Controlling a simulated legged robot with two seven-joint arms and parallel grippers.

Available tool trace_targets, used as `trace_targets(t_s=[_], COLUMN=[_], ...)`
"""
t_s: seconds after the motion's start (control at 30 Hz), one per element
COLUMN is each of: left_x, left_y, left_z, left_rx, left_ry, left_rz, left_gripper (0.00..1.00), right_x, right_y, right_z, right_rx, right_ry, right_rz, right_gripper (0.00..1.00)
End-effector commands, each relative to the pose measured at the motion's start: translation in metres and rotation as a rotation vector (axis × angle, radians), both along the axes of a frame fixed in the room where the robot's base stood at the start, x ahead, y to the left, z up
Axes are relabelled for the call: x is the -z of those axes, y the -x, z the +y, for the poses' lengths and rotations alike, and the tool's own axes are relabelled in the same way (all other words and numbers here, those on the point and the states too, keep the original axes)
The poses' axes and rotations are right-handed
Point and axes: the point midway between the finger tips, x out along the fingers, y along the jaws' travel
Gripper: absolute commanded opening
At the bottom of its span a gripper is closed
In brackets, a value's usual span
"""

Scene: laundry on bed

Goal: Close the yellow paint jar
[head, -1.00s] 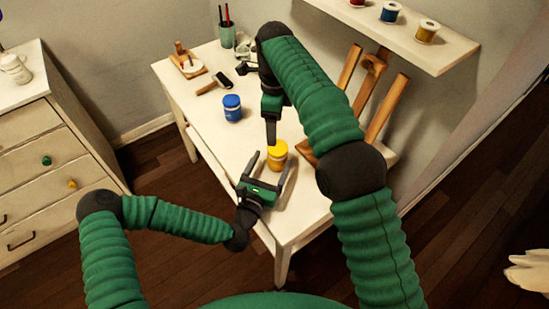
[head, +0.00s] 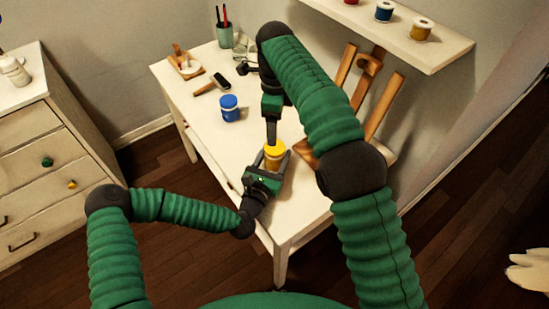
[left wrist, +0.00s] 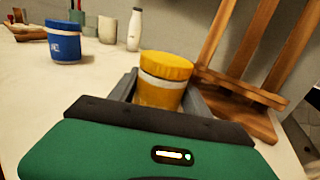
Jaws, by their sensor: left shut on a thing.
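The yellow paint jar (head: 274,156) stands upright near the front of the white table, with a yellow lid on top; it also shows in the left wrist view (left wrist: 163,82). A pale band shows under the lid, and I cannot tell whether the lid is tight. My left gripper (head: 272,167) is shut on the jar, with a finger on either side of its body. My right gripper (head: 271,138) points down just above or at the lid from behind. Its fingers are seen edge-on, so its opening is unclear.
A blue paint jar (head: 230,108) stands further back on the white table (head: 202,126). A brush (head: 213,84), a wooden item (head: 186,64) and a cup of pencils (head: 225,36) lie behind it. A wooden easel (head: 382,105) stands close on the right, under a shelf (head: 440,52) with spools.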

Motion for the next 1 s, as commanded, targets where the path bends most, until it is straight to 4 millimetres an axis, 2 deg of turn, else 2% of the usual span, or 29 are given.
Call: trace_targets(t_s=[0.03, 0.2, 0.43, 0.53, 0.67, 1.0], left_x=[0.0002, 0.0002, 0.0002, 0.0002, 0.0002, 0.0002], left_y=[0.0001, 0.0001, 0.0000, 0.0000, -0.0001, 0.0000], left_z=[0.0004, 0.0007, 0.0008, 0.0008, 0.0007, 0.0005], left_rx=[0.000, 0.000, -0.001, -0.001, 0.000, 0.000], left_ry=[0.000, 0.000, 0.000, 0.000, 0.000, 0.000], left_rz=[0.000, 0.000, 0.000, 0.000, 0.000, 0.000], left_gripper=[0.20, 0.00, 0.00, 0.00, 0.00, 0.00], right_x=[0.0002, 0.0002, 0.0003, 0.0004, 0.0008, 0.0012], right_y=[0.0001, 0.0002, 0.0002, 0.0001, 0.0002, -0.0001], right_z=[0.0006, 0.0007, 0.0007, 0.0005, 0.0007, 0.0006], right_rx=[0.000, 0.000, -0.024, -0.143, -0.473, -1.576], right_ry=[0.001, 0.001, 0.001, 0.001, 0.000, -0.003], right_rz=[0.000, 0.000, 0.000, 0.001, 0.001, 0.002], right_gripper=[0.73, 0.73, 0.73, 0.73, 0.73, 0.73])
